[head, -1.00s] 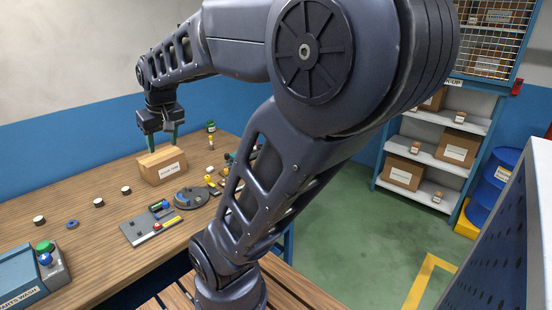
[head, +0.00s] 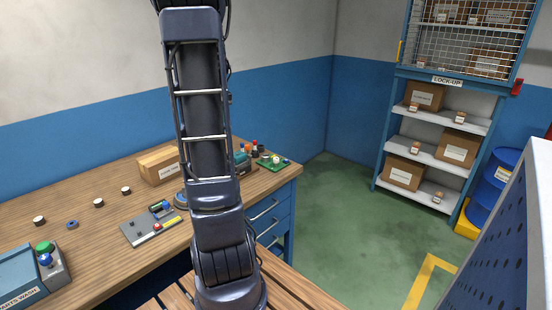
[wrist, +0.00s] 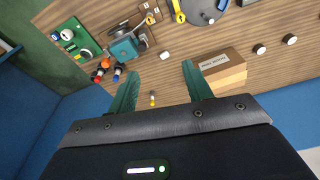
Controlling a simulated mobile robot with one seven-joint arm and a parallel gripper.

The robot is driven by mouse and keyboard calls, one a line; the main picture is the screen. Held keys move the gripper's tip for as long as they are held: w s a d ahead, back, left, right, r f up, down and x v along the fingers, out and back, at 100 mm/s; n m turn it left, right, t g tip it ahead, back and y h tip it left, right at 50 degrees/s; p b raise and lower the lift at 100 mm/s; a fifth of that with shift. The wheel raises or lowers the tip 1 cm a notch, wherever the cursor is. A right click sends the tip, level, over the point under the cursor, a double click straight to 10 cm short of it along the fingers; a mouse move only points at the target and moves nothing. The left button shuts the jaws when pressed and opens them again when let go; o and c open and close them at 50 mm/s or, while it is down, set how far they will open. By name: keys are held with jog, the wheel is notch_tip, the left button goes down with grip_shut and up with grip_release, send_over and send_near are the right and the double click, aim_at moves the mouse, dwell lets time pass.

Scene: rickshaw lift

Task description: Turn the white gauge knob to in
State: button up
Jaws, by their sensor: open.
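A green board (head: 274,162) with a small white round part on it lies at the far right end of the bench. In the wrist view this green board (wrist: 75,40) is at upper left, and its white round part (wrist: 67,34) shows with a few other small parts. I cannot read any marking or tell the knob's setting. My gripper (wrist: 160,67) is open and empty, its two teal fingers apart, with the board to the left of them and not touching. In the head view my arm hides the gripper.
A teal vise (wrist: 124,47) stands beside the board, with small red, orange and blue-topped items (wrist: 105,66) near it. A cardboard box (head: 158,165) stands on the wooden bench (head: 60,195). Several white-topped pucks (head: 98,203) lie along it. Green floor is clear to the right.

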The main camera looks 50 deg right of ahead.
jog(key=d+f, duration=0.3)
jog(key=d, duration=0.4)
jog(key=d+f, duration=0.4)
jog(key=d, duration=0.3)
jog(key=m+g, duration=0.1)
jog(key=g, duration=0.1)
send_over(276, 158)
notch_tip(276, 158, down, 10)
notch_tip(276, 158, down, 10)
jog(key=shift+s+a+f, duration=0.1)
jog(key=shift+c, duration=0.4)
jog(key=c, duration=0.9)
